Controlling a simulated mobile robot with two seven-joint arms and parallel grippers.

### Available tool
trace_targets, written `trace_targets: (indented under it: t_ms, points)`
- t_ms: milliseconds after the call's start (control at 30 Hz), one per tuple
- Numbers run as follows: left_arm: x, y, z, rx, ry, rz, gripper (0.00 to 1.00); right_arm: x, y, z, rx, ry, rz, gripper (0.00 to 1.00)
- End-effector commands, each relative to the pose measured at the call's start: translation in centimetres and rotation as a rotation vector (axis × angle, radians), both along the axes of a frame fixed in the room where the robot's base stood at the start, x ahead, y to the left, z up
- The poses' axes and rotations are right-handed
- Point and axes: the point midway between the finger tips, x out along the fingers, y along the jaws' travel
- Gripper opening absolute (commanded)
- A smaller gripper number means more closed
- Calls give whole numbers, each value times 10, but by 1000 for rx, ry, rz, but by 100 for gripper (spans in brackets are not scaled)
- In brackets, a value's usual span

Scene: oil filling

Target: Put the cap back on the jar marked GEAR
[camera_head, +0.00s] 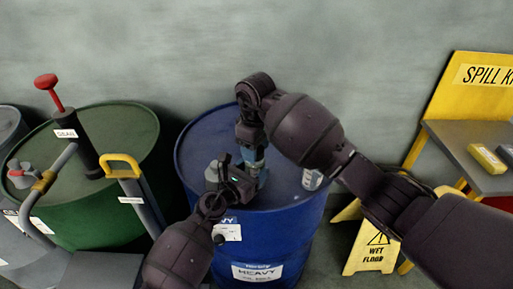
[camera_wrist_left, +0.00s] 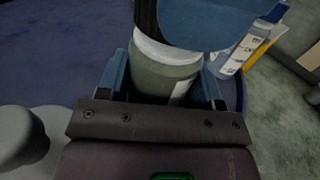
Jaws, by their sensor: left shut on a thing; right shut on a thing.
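A grey-green jar (camera_wrist_left: 165,75) with a whitish band at its top stands upright between the blue fingers of my left gripper (camera_wrist_left: 165,85). A white label shows on its side, but I cannot read it. In the head view my left gripper (camera_head: 246,180) is low over the blue drum, shut on the jar. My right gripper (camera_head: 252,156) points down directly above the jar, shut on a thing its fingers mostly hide. A dark edge (camera_wrist_left: 146,18) beside its blue finger may be the cap. I cannot tell whether it touches the jar.
The blue drum (camera_head: 290,205) bears a HEAVY label. A clear labelled bottle (camera_head: 312,179) stands on its right side. A grey rounded object (camera_wrist_left: 20,135) is left of my left gripper. A green drum (camera_head: 120,215) with a GEAR pump stands left; a wet-floor sign (camera_head: 372,252) stands right.

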Motion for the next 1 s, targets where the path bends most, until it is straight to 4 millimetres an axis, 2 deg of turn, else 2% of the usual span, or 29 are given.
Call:
trace_targets:
  t_ms: [33, 300, 667, 700, 800, 867, 1000]
  points:
    - [-4, -6, -4, 9, 6, -16, 0, -2, 9, 5, 23, -6, -24, 29]
    - [-5, -7, -5, 11, 6, -19, 0, -2, 1, 2, 14, 10, -174, 29]
    - [-4, -6, -5, 11, 7, -16, 0, -3, -1, 0, 7, 17, -190, 28]
    - [-4, -6, -5, 11, 7, -15, 0, -3, -2, 0, 7, 17, -190, 55]
    - [-4, -5, -5, 9, 7, -14, 0, -3, -2, -1, 6, 18, -191, 70]
    - [-4, -5, -5, 9, 7, -13, 0, -3, -2, -1, 5, 19, -191, 75]
    - [-3, -4, -5, 8, 7, -12, 0, -3, -3, -2, 3, 20, -192, 75]
